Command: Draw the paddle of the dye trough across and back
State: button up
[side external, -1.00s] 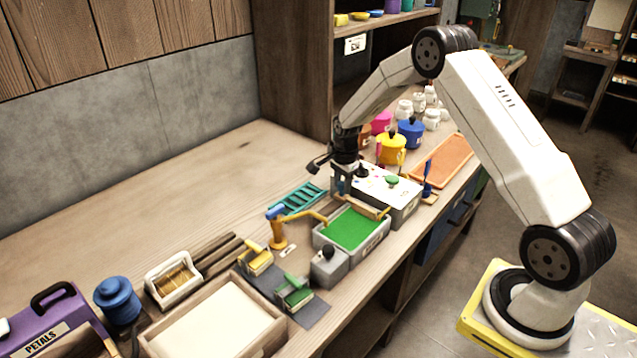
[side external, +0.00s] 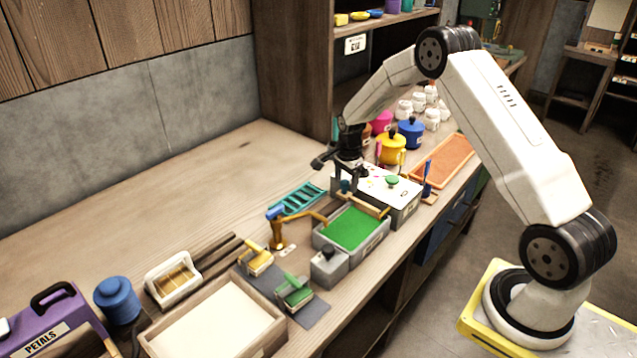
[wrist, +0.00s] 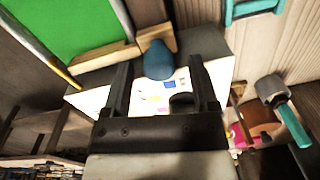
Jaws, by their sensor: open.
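The dye trough (side external: 327,243) is a grey box filled with green, standing near the front edge of the bench. The green also shows in the wrist view (wrist: 70,25) at upper left. The paddle (side external: 366,206) is a wooden bar lying across the trough's far end, with a blue knob (wrist: 158,60) on it. My gripper (side external: 350,190) is above that end of the trough. In the wrist view my gripper (wrist: 160,85) is open, and the knob lies between its two dark fingers, near the tips. I cannot tell whether either finger touches it.
A white-topped box (side external: 398,199) with a green knob stands just behind the trough. A yellow tap-like arm (side external: 279,232) reaches toward the trough's left side. A grey box (side external: 328,268) stands at its near end. A teal rack (side external: 298,199) lies to the left.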

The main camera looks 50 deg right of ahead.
jog(key=shift+s+r, duration=0.15)
jog(key=shift+r, duration=3.6)
jog(key=shift+s+a+r, duration=0.1)
jog(key=shift+a, duration=0.15)
jog(key=s+a+r+n+t, duration=0.2)
jog(key=s+a+r+n, duration=0.1)
jog(key=s+a+n, duration=1.6)
jog(key=shift+s+r+n, duration=0.15)
jog(key=shift+s+n, duration=0.25)
jog(key=shift+s, duration=0.5)
